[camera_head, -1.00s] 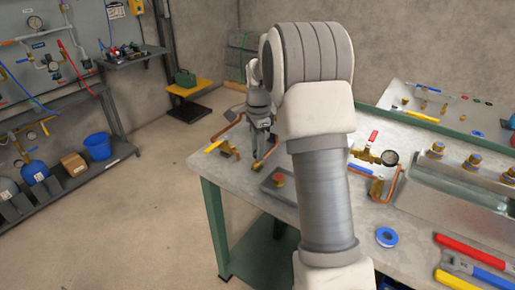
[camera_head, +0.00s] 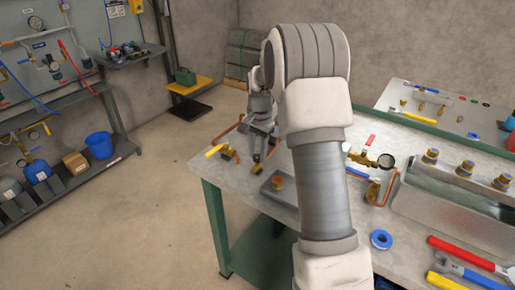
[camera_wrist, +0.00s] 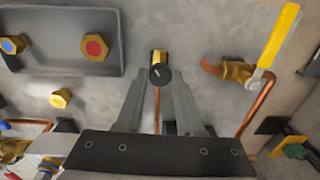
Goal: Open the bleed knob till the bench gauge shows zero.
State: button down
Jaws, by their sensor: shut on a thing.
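The bleed knob (camera_wrist: 160,74) is a small black round knob with a pale mark, on a brass fitting (camera_wrist: 160,57) joined to a copper pipe, seen in the wrist view. My gripper (camera_wrist: 161,84) has its fingertips on either side of the knob and is shut on it. In the head view, my gripper (camera_head: 259,148) points down over this fitting near the bench's left side, and the fingers partly hide the knob.
A yellow-handled valve (camera_head: 214,151) stands close left of my gripper. A grey tray (camera_wrist: 60,58) with red-topped and blue-topped brass fittings lies nearby. A red-handled valve (camera_head: 370,141), blue tape roll (camera_head: 381,240) and wrenches (camera_head: 470,252) are on the bench's right.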

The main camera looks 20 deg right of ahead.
jog(key=n+p, duration=0.1)
jog(key=n, duration=0.3)
jog(key=shift+r+n+p, duration=0.15)
jog(key=shift+n+p, duration=0.15)
jog(key=shift+p, duration=0.05)
jog(key=n+p, duration=0.1)
jog(key=n, duration=0.2)
jog(key=shift+n, duration=0.4)
jog(key=n+p, duration=0.1)
jog(key=n, duration=0.3)
jog(key=n+p, duration=0.1)
jog(key=n, duration=0.4)
jog(key=shift+w+g+p, duration=0.1)
jog(key=shift+g+p, duration=0.2)
jog(key=shift+p, duration=0.05)
jog(key=n+p, duration=0.1)
jog(key=n, duration=0.4)
jog(key=shift+p, duration=0.3)
jog(key=n+p, duration=0.1)
jog(key=n, duration=0.3)
jog(key=shift+n, duration=0.5)
jog(key=c, duration=0.5)
grip_release()
jog(key=shift+c, duration=0.2)
